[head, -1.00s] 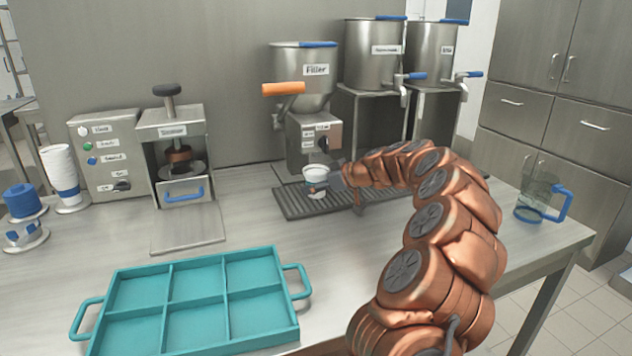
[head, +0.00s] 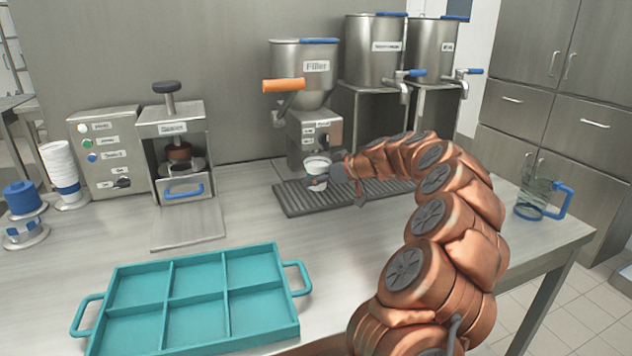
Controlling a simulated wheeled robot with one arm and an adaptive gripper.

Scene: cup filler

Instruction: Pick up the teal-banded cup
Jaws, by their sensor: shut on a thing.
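A small white cup (head: 317,165) is under the filler's outlet, at the rear left of the drip grate. My gripper (head: 316,182) reaches in from the right and is shut on the cup's side. The gripper's fingers cover part of the cup's wall, and I cannot make out the colour of a band on it. The cup is upright. I cannot tell how far its base is from the grate.
The filler (head: 304,75) with its orange handle stands just behind and above the cup. A teal six-compartment tray (head: 292,330) sits empty at the front. A sealer (head: 172,130) and cup stack (head: 59,163) stand left; a jug (head: 535,195) stands right.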

